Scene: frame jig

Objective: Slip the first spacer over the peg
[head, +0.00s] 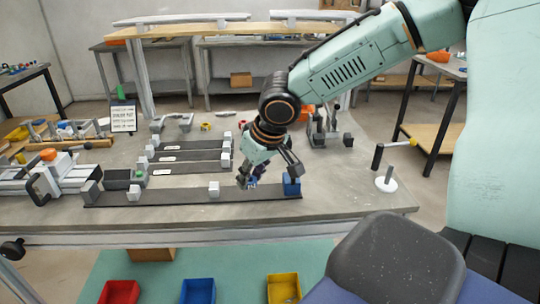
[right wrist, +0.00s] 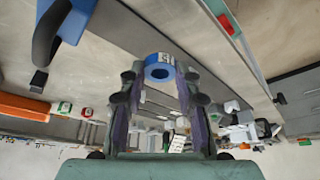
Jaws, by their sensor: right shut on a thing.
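My right gripper (head: 252,180) is shut on a small blue ring-shaped spacer (head: 252,184) and holds it near the front dark rail. A white upright peg (head: 391,172) stands on a round white base to the right of the gripper, apart from the spacer. The peg cannot be made out in the right wrist view. My left gripper is not in view.
A blue block (head: 291,185) stands at the right end of the front rail (head: 170,197), close to the gripper. A black-headed mallet-like tool (head: 377,157) is just behind the peg. A sign (head: 123,118) stands at the back left. The tabletop between rail and peg is clear.

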